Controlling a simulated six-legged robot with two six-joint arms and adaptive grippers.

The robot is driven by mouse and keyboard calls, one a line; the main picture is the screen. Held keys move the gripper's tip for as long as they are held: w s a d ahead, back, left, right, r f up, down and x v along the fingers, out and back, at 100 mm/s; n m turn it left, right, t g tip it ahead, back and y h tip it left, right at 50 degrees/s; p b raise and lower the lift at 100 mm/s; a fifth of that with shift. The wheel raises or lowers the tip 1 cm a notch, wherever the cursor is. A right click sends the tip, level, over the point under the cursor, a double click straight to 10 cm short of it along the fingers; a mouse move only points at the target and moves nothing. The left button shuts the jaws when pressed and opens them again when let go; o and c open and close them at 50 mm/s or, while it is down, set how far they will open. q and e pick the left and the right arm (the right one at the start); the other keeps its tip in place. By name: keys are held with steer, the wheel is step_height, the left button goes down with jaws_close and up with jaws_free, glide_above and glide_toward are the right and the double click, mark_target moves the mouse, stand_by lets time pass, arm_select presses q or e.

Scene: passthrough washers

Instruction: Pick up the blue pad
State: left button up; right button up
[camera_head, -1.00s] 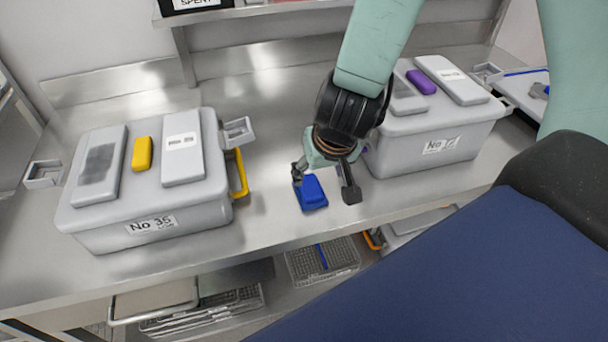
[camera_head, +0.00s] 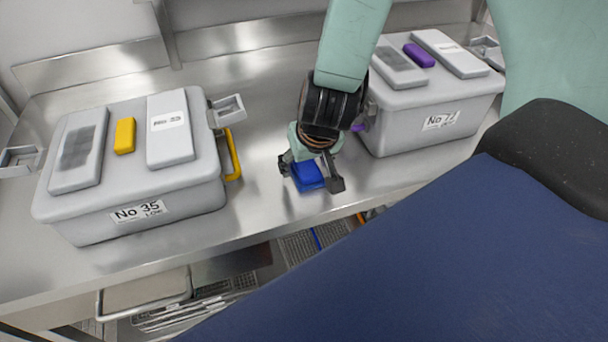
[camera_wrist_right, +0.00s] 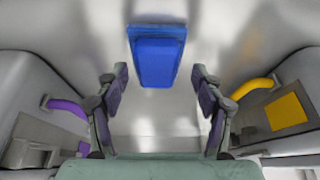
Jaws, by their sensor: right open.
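The blue pad (camera_head: 307,176) lies on the steel counter between two grey boxes. In the right wrist view the blue pad (camera_wrist_right: 157,56) is at top centre, just beyond the fingertips and roughly midway between them. My right gripper (camera_head: 310,178) is open and reaches down over the pad, with one finger on each side of it in the head view. In the right wrist view the open right gripper (camera_wrist_right: 159,75) has nothing between its fingers. Whether a finger touches the pad cannot be told. My left gripper is not in view.
A grey box labelled No 35 (camera_head: 185,195) with a yellow block (camera_head: 124,136) and yellow handle (camera_head: 232,155) stands left. Another grey box (camera_head: 400,132) with a purple block (camera_head: 419,55) stands right, close to my right arm. Wire baskets (camera_head: 298,247) sit below the counter.

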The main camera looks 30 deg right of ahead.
steer(key=shift+d+f, duration=0.25)
steer(key=shift+d, duration=0.15)
steer(key=shift+w+a+r, duration=0.1)
steer(key=shift+a, duration=0.2)
steer(key=c, duration=0.5)
steer(key=shift+d, duration=0.2)
steer(key=c, duration=0.6)
steer(key=shift+a, duration=0.15)
steer(key=shift+c, duration=0.4)
